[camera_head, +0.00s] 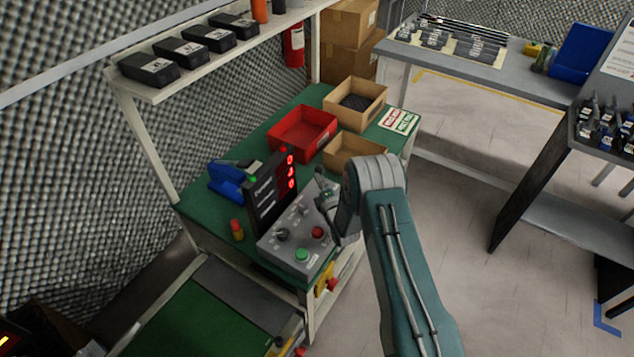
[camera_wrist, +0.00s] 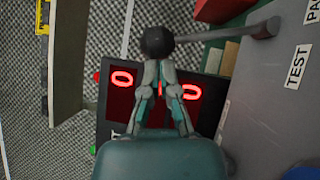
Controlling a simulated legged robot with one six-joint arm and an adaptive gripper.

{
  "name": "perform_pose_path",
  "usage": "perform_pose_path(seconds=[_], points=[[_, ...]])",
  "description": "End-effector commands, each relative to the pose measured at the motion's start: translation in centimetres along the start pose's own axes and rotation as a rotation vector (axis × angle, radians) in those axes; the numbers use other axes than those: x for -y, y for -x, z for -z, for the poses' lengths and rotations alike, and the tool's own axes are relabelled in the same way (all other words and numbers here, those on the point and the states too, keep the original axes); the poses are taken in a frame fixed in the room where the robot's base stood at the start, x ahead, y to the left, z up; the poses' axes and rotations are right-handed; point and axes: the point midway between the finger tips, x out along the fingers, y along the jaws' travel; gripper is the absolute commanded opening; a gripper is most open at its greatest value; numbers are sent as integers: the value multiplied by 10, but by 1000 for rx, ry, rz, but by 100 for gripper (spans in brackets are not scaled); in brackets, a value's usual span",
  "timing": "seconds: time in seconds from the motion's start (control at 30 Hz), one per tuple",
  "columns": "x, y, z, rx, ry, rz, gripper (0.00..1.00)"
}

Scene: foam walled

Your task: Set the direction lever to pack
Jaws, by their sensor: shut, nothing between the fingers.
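The direction lever (camera_wrist: 220,35) shows in the wrist view as a grey rod with a dark ball knob (camera_wrist: 157,41) at its left end. The rod reaches right to the grey control panel (camera_wrist: 262,95), where the labels TEST and a cut-off "PA" show. My gripper (camera_wrist: 159,68) is shut and empty, its fingertips right at the lower side of the knob; I cannot tell whether they touch. In the head view my gripper (camera_head: 325,200) is at the right side of the control box (camera_head: 290,248), and the lever is hard to make out there.
A black display (camera_head: 272,190) with red digits stands behind the panel. The box carries a green button (camera_head: 302,255), a red button (camera_head: 317,232) and a dark knob (camera_head: 281,234). A red bin (camera_head: 303,133) and cardboard bins (camera_head: 355,103) stand behind on the green bench.

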Motion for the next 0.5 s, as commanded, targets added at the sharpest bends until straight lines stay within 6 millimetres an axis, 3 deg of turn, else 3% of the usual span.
perform_pose_path(seconds=[0.5], points=[[-11,-26,-37,2,-328,237,0]])
